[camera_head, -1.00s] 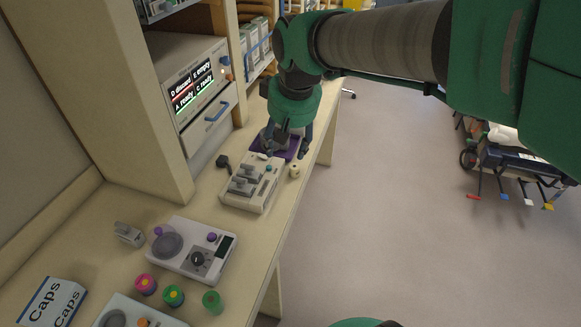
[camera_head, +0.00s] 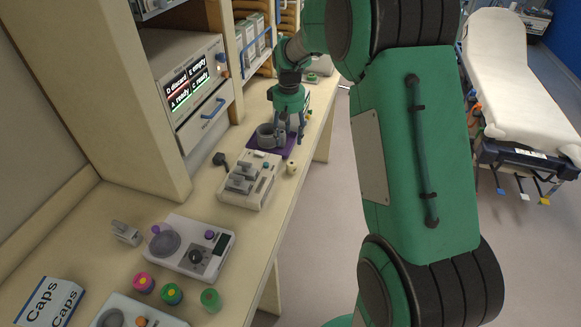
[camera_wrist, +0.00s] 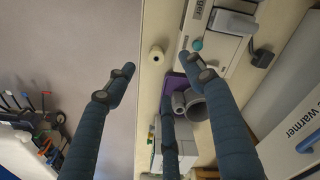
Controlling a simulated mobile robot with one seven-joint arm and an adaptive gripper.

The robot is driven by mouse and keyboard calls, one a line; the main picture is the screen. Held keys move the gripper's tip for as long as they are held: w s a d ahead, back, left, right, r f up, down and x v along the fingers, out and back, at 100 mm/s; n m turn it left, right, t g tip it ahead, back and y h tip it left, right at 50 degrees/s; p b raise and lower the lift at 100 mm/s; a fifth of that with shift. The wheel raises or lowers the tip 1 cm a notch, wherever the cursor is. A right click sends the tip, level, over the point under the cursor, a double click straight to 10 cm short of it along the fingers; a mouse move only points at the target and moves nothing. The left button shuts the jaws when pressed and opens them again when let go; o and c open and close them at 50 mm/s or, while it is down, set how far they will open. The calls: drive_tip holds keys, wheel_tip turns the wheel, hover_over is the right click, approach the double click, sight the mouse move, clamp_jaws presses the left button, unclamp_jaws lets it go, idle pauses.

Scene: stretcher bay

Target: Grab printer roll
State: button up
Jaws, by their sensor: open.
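A small cream roll with a hole in its end (camera_head: 291,168), which looks like the printer roll, stands on the counter near its front edge, beside the beige device (camera_head: 249,181). In the wrist view the roll (camera_wrist: 157,54) shows between the spread fingers, free of them. My gripper (camera_head: 290,138) is open and empty, above the counter by the purple mat (camera_head: 285,152), a little behind the roll. Its three fingers (camera_wrist: 157,68) show in the wrist view. How high they are above the counter is hard to tell.
A grey mug-like vessel (camera_head: 266,135) stands on the purple mat close to my fingers. A white device with a dial (camera_head: 190,248) and several coloured caps are nearer on the counter. A cabinet with a display (camera_head: 190,85) stands left. Open floor and a stretcher lie right.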

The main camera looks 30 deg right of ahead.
hover_over(291, 162)
wheel_tip(291, 162, down, 5)
drive_tip(key=shift+s+f+g, duration=0.2)
drive_tip(key=shift+s+g, duration=0.05)
drive_tip(key=shift+g, duration=0.05)
drive_tip(key=shift+f+b, duration=0.65)
drive_tip(key=shift+f, duration=3.6)
drive_tip(key=shift+w+f+b, duration=0.15)
drive_tip(key=shift+f+b, duration=0.5)
drive_tip(key=shift+f, duration=1.95)
drive_tip(key=c, duration=1.2)
